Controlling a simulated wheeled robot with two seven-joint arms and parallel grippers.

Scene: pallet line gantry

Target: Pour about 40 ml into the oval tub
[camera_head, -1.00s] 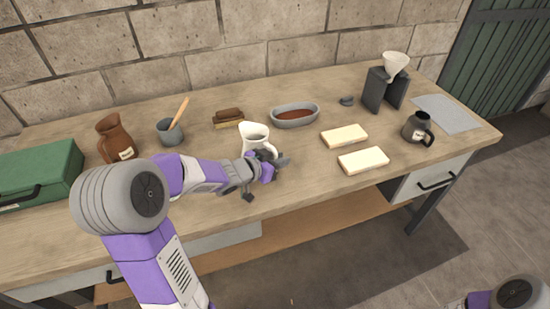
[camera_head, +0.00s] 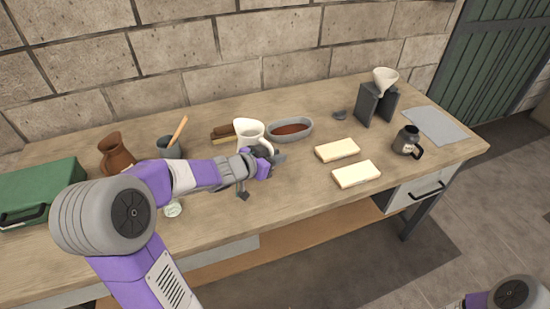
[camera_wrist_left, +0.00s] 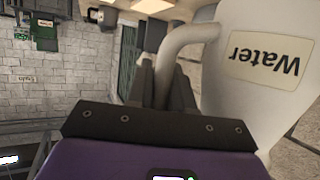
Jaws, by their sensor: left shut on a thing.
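My left gripper (camera_head: 266,164) is shut on the handle of a white jug (camera_head: 249,130). The jug looks about upright in the head view. In the left wrist view the jug (camera_wrist_left: 245,105) carries a "Water" label, upside down in that picture, and its handle runs between the fingers. The grey oval tub (camera_head: 308,132) stands just right of and behind the jug, with reddish-brown contents. The jug's lower part is partly hidden by my gripper, and its water level cannot be seen. My right gripper is out of view.
Brown blocks (camera_head: 223,133) lie behind the jug. A brown jug (camera_head: 116,157), a grey cup (camera_head: 168,148) and a green box (camera_head: 40,185) stand left. Two pale slabs (camera_head: 337,150), a dark mug (camera_head: 406,141) and a funnel stand (camera_head: 372,104) are right. The front middle table is clear.

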